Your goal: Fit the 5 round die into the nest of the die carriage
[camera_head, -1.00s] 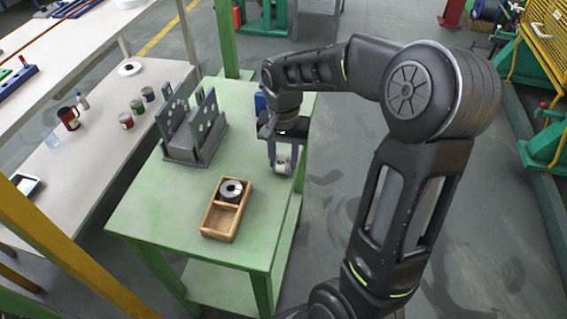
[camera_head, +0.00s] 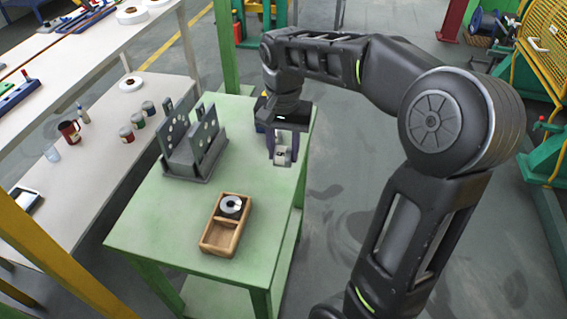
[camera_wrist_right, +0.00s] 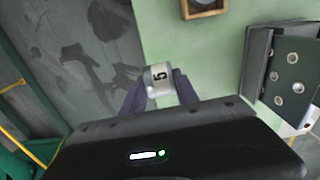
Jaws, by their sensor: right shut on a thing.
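My right gripper (camera_head: 283,160) is shut on a small pale die marked 5, the 5 round die (camera_head: 284,152). In the right wrist view the die (camera_wrist_right: 159,80) sits between the dark fingertips (camera_wrist_right: 160,92). The gripper holds it over the right side of the green table. A grey fixture with two upright plates with round holes, apparently the die carriage (camera_head: 185,169), stands on the table to the left of the gripper, apart from it. It also shows in the right wrist view (camera_wrist_right: 257,70). I cannot make out which hole is the nest. My left gripper is not in view.
A wooden two-part tray (camera_head: 219,251) lies at the table's front with a dark and silver ring (camera_head: 231,206) in its far part. The green table (camera_head: 150,220) is clear around it. A green post (camera_head: 226,50) rises behind the table.

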